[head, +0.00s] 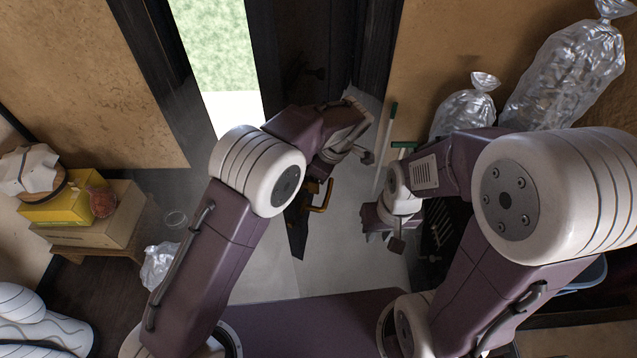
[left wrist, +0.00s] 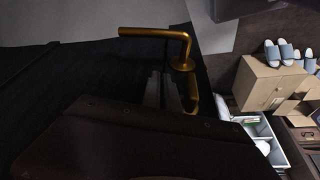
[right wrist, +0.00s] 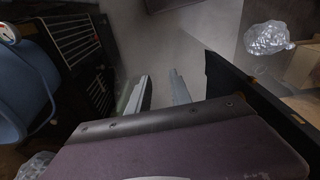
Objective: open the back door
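The back door (head: 297,225) is a dark leaf standing partly open, with a bright gap onto grass at its left. Its brass lever handle (head: 320,195) sits on the near part of the leaf. The handle (left wrist: 160,33) also shows in the left wrist view, just beyond my left fingers. My left gripper (head: 346,157) is beside the door near the handle; its fingers (left wrist: 163,92) look slightly apart and hold nothing visible. My right gripper (head: 382,240) is open and empty, to the right of the handle. In the right wrist view the door's dark edge (right wrist: 245,88) lies right of its fingers (right wrist: 158,92).
Filled clear bags (head: 467,112) stand by the right wall, near green-tipped poles (head: 389,130). A low bench with boxes (head: 85,225) is at the left, with a crumpled bag (head: 160,265) beside it. Pale floor (head: 265,265) is clear between.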

